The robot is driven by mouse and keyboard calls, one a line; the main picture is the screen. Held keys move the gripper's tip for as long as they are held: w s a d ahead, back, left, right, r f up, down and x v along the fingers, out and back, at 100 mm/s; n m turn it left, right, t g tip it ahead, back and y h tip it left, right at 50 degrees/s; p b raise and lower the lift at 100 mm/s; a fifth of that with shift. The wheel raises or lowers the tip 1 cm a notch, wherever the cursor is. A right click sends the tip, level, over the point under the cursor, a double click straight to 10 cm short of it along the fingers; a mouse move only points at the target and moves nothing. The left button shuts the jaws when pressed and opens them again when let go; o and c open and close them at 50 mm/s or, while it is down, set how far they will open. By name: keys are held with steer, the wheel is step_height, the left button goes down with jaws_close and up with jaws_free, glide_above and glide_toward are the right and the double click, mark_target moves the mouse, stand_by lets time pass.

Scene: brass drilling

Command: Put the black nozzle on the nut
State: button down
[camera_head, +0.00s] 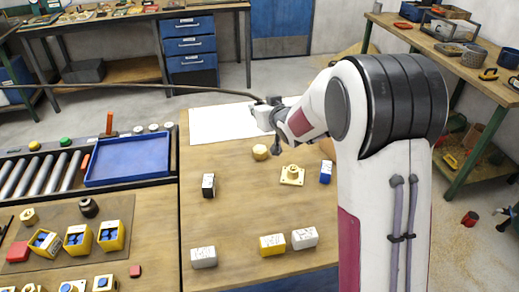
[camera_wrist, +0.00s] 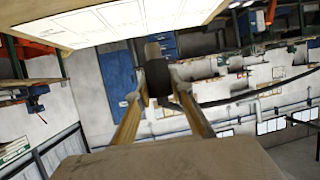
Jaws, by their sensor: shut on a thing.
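My gripper (camera_wrist: 158,92) is shut on a dark, blocky piece, seemingly the black nozzle (camera_wrist: 157,74), which sits between the fingertips in the wrist view. The gripper is tipped sideways, since that view looks across the room. In the head view my wrist hangs over the far part of the table, and the held piece cannot be made out clearly. A brass, rounded piece that may be the nut (camera_head: 260,152) lies on the wooden table, nearer than the wrist. A brass flange with a square base (camera_head: 292,174) lies to its right. The nozzle is apart from both.
A white sheet (camera_head: 215,124) lies at the table's back. Small boxes stand around: black-and-white (camera_head: 208,185), blue (camera_head: 325,172), yellow (camera_head: 272,244) and white (camera_head: 204,257). A blue tray (camera_head: 128,160) and a dark round part (camera_head: 88,207) are at left. The middle front is clear.

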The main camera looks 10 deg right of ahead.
stand_by(0.3)
glide_above(260, 149)
steer(key=shift+f, duration=3.15)
steer(key=shift+f, duration=1.85)
steer(key=shift+f, duration=0.15)
steer(key=c, duration=1.8)
jaws_free()
steer(key=shift+r, duration=0.2)
steer(key=shift+v, duration=5.9)
